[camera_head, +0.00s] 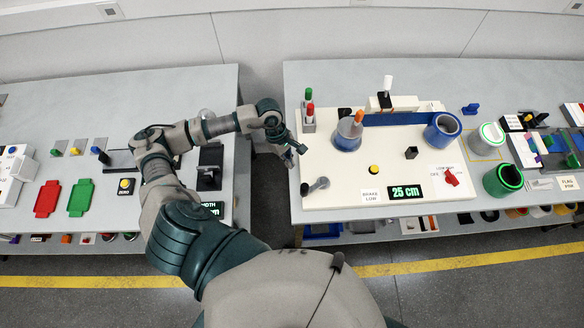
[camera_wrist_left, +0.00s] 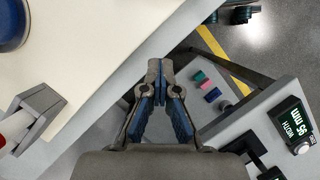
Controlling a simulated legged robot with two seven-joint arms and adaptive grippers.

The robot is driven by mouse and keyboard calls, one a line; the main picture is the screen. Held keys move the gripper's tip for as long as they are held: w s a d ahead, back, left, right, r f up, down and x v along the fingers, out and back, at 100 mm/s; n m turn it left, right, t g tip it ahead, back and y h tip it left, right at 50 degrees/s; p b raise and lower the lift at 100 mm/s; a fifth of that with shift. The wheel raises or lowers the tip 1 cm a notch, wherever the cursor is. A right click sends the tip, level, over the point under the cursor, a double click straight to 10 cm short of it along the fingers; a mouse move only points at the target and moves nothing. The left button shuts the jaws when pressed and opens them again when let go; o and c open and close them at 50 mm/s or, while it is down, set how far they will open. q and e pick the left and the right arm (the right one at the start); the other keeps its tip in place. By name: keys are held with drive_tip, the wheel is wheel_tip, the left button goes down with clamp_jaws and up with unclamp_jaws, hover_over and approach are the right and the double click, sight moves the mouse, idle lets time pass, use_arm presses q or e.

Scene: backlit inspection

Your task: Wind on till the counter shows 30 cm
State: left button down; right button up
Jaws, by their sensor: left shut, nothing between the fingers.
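The counter (camera_head: 406,192) on the cream board (camera_head: 330,170) reads 25 cm in green. A dark crank-like handle (camera_head: 318,186) sits at the board's front left corner. A red knob (camera_head: 451,178) is right of the counter. My left gripper (camera_head: 301,149) is by the board's left edge, touching none of these. In the left wrist view the gripper (camera_wrist_left: 160,68) has its fingertips together, empty. My right gripper is not in view.
A gap separates the two benches under my left arm.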

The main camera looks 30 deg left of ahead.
use_arm(q)
drive_tip(key=w+a+b, duration=0.2)
drive_tip(key=shift+a, duration=0.4)
idle(0.3)
drive_tip(key=c, duration=0.8)
unclamp_jaws()
drive_tip(key=shift+r, duration=0.15)
wheel_tip(320, 180, up, 8)
drive_tip(key=p, duration=0.3)
drive_tip(key=shift+p, duration=0.4)
